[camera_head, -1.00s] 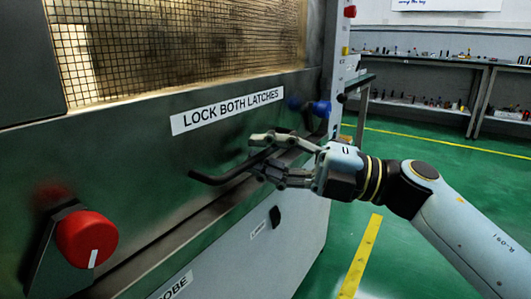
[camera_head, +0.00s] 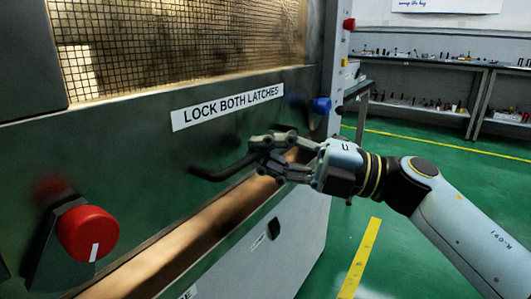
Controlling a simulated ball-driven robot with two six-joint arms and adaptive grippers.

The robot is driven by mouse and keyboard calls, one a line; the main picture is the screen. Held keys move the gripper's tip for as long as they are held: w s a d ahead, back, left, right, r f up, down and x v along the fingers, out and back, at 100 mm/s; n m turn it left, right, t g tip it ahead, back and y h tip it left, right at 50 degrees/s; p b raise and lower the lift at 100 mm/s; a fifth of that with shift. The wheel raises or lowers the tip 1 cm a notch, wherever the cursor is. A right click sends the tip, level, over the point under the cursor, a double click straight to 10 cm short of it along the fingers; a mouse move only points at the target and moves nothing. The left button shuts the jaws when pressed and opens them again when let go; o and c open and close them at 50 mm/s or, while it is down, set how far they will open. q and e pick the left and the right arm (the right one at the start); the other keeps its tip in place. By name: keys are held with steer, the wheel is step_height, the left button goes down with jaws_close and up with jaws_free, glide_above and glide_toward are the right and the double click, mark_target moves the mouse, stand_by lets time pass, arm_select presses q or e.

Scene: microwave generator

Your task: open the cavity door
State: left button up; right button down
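The cavity door (camera_head: 145,170) is a dark metal panel with a mesh window (camera_head: 180,45) and a "LOCK BOTH LATCHES" label. A lit brownish band shows along its lower edge, like a gap. A black bar handle (camera_head: 212,175) sticks out from the door's lower right part. My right gripper (camera_head: 262,156) has its fingers closed around this handle, hiding its right part. A red latch knob (camera_head: 87,233) with a white mark is at lower left. A blue knob (camera_head: 321,105) is at the door's right side. My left gripper is out of view.
A lower cabinet panel (camera_head: 300,235) lies under the door. To the right is open green floor with yellow lines (camera_head: 362,255). Shelves with small items (camera_head: 420,90) stand along the back wall.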

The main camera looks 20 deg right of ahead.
step_height(320, 180, up, 5)
steer(key=shift+f+p, duration=0.1)
steer(key=shift+p, duration=1.1)
step_height(320, 180, up, 14)
steer(key=p, duration=1.3)
step_height(320, 180, up, 17)
steer(key=p, duration=1.5)
glide_above(232, 110)
steer(key=r+v, duration=0.1)
steer(key=v, duration=0.4)
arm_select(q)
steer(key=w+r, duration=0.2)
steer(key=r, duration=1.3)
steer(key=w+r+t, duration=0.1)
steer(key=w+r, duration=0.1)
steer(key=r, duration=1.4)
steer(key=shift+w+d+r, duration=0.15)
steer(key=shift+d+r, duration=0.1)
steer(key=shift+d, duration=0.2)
arm_select(e)
steer(key=shift+w+a+f, duration=0.1)
steer(key=shift+a+f, duration=0.05)
steer(key=shift+f, duration=0.05)
steer(key=c, duration=1.4)
jaws_free()
steer(key=v, duration=1.2)
steer(key=shift+f, duration=0.1)
